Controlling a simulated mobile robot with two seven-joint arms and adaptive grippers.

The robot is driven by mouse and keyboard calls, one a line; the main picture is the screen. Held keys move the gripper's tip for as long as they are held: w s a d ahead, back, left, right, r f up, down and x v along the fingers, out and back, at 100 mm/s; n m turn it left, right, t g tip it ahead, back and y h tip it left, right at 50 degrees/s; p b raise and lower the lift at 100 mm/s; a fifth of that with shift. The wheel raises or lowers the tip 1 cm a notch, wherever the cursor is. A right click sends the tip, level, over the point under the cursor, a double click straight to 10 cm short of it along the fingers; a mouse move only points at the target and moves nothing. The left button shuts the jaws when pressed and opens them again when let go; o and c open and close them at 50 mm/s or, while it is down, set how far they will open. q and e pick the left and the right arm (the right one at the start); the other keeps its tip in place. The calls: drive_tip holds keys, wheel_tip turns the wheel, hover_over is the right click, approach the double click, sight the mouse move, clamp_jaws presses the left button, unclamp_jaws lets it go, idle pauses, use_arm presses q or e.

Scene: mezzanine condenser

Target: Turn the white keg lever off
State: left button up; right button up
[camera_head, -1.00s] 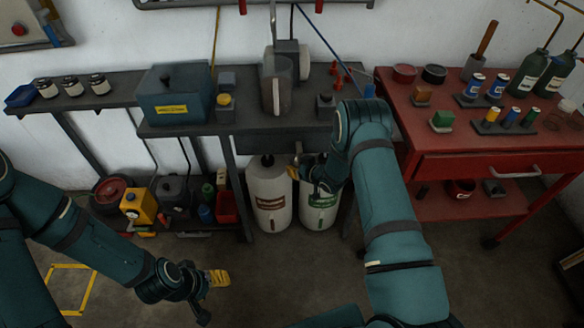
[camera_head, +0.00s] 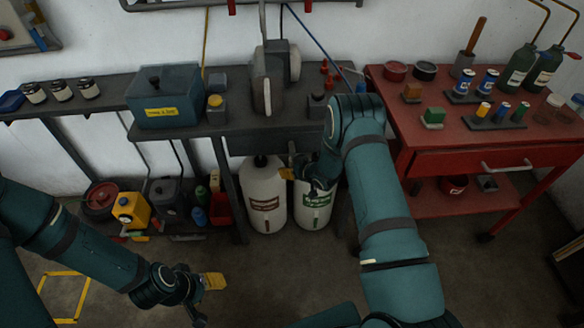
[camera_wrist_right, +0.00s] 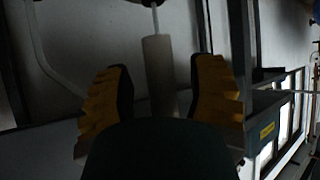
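Two white kegs stand on the floor under the dark bench, one with a brown label (camera_head: 264,200) and one with a green label (camera_head: 313,212). My right gripper (camera_head: 288,174) is at the top of the green-label keg, and my right arm partly hides that keg's top. In the wrist view its yellow fingers (camera_wrist_right: 160,92) are wide apart. A pale cylinder (camera_wrist_right: 158,62) on a thin rod shows between them; I cannot tell whether it is the lever. No lever is clearly visible in the head view. My left gripper (camera_head: 210,282) hangs low at the left, away from the kegs.
The dark bench (camera_head: 225,128) overhangs the kegs. A red cart (camera_head: 440,160) stands close on the right. A yellow can (camera_head: 130,209) and other containers sit on a low shelf at the left. The floor before the kegs is clear.

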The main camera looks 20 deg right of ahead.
drive_tip(key=shift+s, duration=0.1)
drive_tip(key=v, duration=1.2)
drive_tip(key=shift+a, duration=0.1)
